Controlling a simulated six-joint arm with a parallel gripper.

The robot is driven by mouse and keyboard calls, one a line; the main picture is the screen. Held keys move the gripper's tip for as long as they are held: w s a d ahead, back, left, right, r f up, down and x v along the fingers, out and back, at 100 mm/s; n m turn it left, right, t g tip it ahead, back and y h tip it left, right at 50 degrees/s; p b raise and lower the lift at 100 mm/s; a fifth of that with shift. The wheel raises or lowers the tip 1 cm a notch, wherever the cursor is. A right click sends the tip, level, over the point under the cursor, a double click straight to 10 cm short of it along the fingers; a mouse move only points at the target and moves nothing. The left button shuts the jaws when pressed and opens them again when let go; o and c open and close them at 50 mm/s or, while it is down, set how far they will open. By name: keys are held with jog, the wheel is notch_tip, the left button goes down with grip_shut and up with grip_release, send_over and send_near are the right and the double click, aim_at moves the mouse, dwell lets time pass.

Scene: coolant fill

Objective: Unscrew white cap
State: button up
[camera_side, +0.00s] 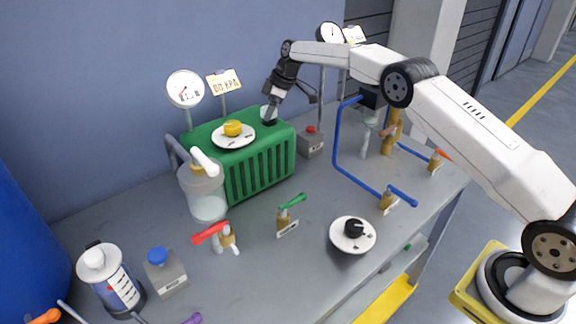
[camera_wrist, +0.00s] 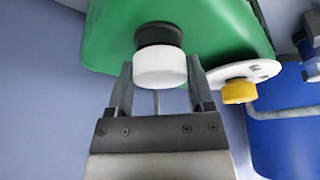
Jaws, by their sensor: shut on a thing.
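The white cap (camera_wrist: 160,69) sits on a black neck (camera_wrist: 159,34) on the green tank (camera_wrist: 205,25) in the wrist view. In the side view the cap (camera_side: 266,112) is on top of the green tank (camera_side: 262,162), near its right end, partly hidden by my gripper. My gripper (camera_side: 272,101) comes down on it from above. In the wrist view the two fingers of my gripper (camera_wrist: 160,62) stand on either side of the cap, shut on it. The cap appears still seated on the neck.
A yellow knob (camera_side: 233,128) on a white dial plate is on the tank, left of the cap. A round gauge (camera_side: 186,89) stands behind it. A grey box with a red button (camera_side: 311,142) and a blue pipe (camera_side: 338,145) are to the right. A clear jar (camera_side: 207,200) stands in front.

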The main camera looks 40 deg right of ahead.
jog(key=o, duration=1.3)
jog(key=shift+o, duration=0.2)
jog(key=v, duration=0.7)
jog(key=shift+r, duration=0.4)
